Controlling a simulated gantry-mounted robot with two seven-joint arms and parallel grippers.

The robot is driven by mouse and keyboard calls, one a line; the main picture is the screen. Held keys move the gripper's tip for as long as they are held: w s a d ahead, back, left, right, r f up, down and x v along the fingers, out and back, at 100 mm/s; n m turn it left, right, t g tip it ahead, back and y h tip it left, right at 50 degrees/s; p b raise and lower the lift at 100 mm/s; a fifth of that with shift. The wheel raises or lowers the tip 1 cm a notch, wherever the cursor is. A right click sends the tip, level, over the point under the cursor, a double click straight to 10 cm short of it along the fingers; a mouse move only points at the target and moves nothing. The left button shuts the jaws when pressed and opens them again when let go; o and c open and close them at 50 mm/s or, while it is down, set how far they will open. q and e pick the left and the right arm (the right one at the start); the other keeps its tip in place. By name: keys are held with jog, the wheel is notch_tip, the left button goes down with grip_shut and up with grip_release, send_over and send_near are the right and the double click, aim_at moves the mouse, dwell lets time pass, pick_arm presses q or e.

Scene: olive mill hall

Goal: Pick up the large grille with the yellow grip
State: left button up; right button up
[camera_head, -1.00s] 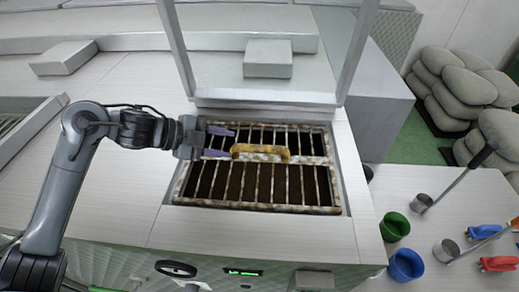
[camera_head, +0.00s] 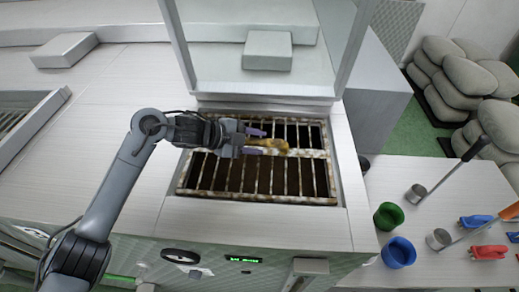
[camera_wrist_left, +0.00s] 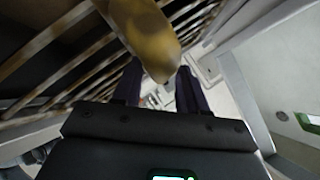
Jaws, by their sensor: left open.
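The large grille (camera_head: 312,154) is a rusty, pale-framed grate with many bars, lying in a rectangular opening of the white machine top. Its yellow grip (camera_head: 277,144) is a worn bar at the middle; my left gripper hides its left part. My left gripper (camera_head: 262,141) is open, its purple fingers on either side of the grip in the head view. In the left wrist view the grip (camera_wrist_left: 150,35) shows large beyond the fingers (camera_wrist_left: 160,82), its end near the gap between them. I cannot tell whether they touch. My right gripper is not in view.
A clear upright guard frame (camera_head: 350,55) stands behind the opening. On the right table are a green cup (camera_head: 388,216), a blue cup (camera_head: 398,253), metal ladles (camera_head: 416,193) and red (camera_head: 488,252) and blue (camera_head: 475,221) items.

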pick_arm(q)
grip_shut()
jog(key=shift+f, duration=0.1)
dwell(1.2)
dwell(0.3)
